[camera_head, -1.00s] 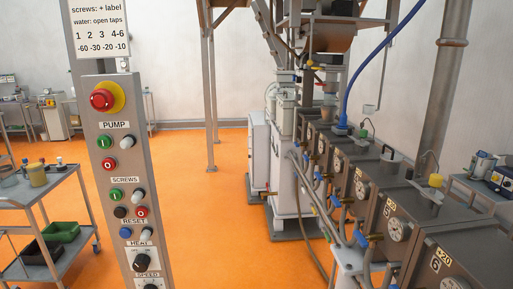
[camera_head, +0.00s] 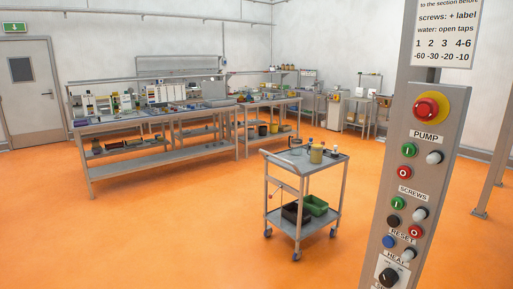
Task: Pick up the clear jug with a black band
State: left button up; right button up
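I cannot make out the clear jug with a black band for certain. On the top shelf of a grey trolley (camera_head: 275,158) stands a small, pale, see-through item with a dark part (camera_head: 295,143); it is too small to tell whether it is the jug. Next to it are a yellowish tub (camera_head: 316,154) and a few small bottles. Neither of my grippers is in view.
A control post (camera_head: 417,160) with buttons stands close on the right. Green and black bins (camera_head: 314,205) sit on the trolley's lower shelf. Long workbenches (camera_head: 130,180) with many items stand behind. The orange floor (camera_head: 160,240) is clear around the trolley.

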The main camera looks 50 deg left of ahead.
aim_at(296, 146)
jog(key=u, duration=1.2)
